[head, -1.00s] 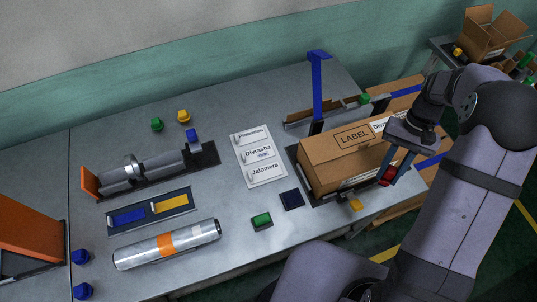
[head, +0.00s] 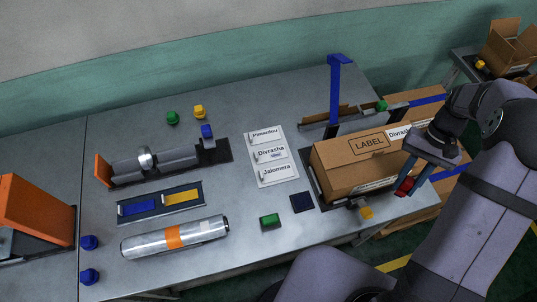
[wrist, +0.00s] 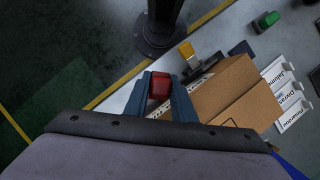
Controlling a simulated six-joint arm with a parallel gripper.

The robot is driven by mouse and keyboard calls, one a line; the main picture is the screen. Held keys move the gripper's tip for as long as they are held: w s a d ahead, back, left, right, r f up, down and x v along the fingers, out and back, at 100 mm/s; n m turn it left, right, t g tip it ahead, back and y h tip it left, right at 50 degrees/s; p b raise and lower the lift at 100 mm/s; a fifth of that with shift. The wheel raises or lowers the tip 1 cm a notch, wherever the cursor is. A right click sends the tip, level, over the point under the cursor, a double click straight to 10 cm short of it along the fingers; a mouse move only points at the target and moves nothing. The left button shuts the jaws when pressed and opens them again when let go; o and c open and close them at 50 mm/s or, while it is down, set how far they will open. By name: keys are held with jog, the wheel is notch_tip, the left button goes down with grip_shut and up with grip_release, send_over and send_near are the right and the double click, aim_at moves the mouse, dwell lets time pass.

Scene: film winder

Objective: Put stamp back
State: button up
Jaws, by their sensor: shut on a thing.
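My gripper (wrist: 160,88) is shut on a red stamp (wrist: 159,84), which sits between its two blue fingers in the wrist view. In the head view the red stamp (head: 404,187) is just off the front right end of the cardboard box marked LABEL (head: 335,178), held in the air. A dark blue square pad (head: 302,202) lies on the table left of the box. A green block (head: 269,221) stands left of the pad. A yellow block (head: 366,212) is at the table's front edge near the box; it also shows in the wrist view (wrist: 187,50).
A white card with names (head: 271,184) lies left of the box. A blue post (head: 334,90) rises behind it. A silver roll with an orange band (head: 200,237) lies at the front left.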

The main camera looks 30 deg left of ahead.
jog(key=shift+a+f+n+b, duration=0.15)
jog(key=shift+a+n+b, duration=0.35)
jog(key=shift+a+b, duration=0.35)
jog(key=s+a+n+h+b, duration=0.1)
jog(key=s+a+n+b, duration=0.1)
jog(key=a, duration=0.3)
jog(key=s+a+n+b, duration=0.2)
jog(key=s+a+b, duration=0.1)
jog(key=a+b, duration=0.1)
jog(key=s+a+n+h+b, duration=0.1)
jog(key=s+a+n+b, duration=0.1)
jog(key=a, duration=0.4)
jog(key=shift+s+a+t+h+b, duration=0.3)
jog(key=shift+s+t+b, duration=0.1)
jog(key=shift+b, duration=0.1)
jog(key=s+f+n+b, duration=0.1)
jog(key=s+n+b, duration=0.1)
jog(key=s, duration=0.7)
jog(key=shift+s+a+f+h+b, duration=0.3)
jog(key=shift+s+a+b, duration=0.1)
jog(key=shift+b, duration=0.1)
jog(key=shift+f+p, duration=0.3)
jog(key=shift+f, duration=4.6)
jog(key=shift+f, duration=0.2)
